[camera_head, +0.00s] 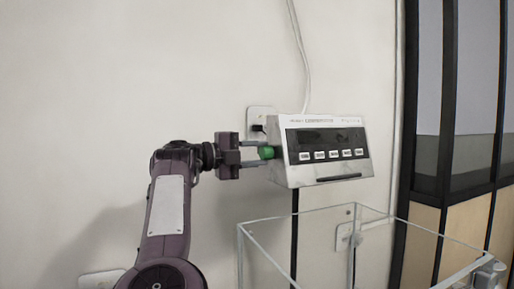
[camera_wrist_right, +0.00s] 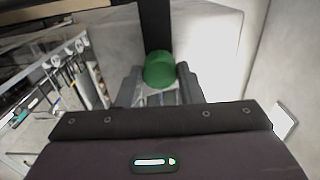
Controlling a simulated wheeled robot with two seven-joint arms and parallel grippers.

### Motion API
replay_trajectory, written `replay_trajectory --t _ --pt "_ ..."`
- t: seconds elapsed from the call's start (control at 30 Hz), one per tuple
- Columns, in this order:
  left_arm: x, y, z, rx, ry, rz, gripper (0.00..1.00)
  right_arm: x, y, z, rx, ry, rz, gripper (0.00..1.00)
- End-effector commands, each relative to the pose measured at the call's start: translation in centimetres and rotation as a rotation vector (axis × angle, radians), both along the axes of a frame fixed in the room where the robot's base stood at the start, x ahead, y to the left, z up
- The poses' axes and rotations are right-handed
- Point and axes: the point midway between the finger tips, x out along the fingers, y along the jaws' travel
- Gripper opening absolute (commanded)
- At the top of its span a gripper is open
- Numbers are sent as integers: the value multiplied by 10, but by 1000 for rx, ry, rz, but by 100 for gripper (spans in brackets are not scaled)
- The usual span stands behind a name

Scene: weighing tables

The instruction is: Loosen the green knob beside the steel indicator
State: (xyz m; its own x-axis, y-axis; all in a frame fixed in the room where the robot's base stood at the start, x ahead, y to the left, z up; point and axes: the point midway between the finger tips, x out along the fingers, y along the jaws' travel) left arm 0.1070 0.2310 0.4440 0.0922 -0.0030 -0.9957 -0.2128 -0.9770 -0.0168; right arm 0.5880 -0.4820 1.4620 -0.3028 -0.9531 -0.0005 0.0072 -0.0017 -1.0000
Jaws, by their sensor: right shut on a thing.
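The steel indicator (camera_head: 325,148) is a box with a dark display and a row of buttons, mounted in front of the wall. The green knob (camera_head: 266,152) sits at its left side. My right gripper (camera_head: 262,152) reaches in from the left, with its fingers around the knob. In the right wrist view the green knob (camera_wrist_right: 160,70) shows between the two fingers of my right gripper (camera_wrist_right: 161,84), which is shut on it. The fingers partly hide the knob's sides. My left gripper is not in view.
A clear-walled open box (camera_head: 300,216) stands below the indicator. A white cable (camera_head: 301,50) runs down the wall behind the indicator, near a wall socket (camera_head: 258,117). A dark-framed glass partition (camera_head: 470,100) is at the right.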

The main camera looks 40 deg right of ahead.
Motion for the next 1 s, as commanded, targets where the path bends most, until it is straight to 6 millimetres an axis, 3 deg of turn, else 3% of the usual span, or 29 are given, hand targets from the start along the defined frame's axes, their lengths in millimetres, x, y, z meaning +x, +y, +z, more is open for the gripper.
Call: replay_trajectory --t 0.33,0.83,0.87,1.0 --pt "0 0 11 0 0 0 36 1 1 2 35 117 5 11" --pt "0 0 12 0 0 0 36 1 1 1 40 133 5 11" --pt "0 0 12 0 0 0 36 1 1 1 40 133 5 35" --pt "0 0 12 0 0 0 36 1 0 1 41 134 3 53"
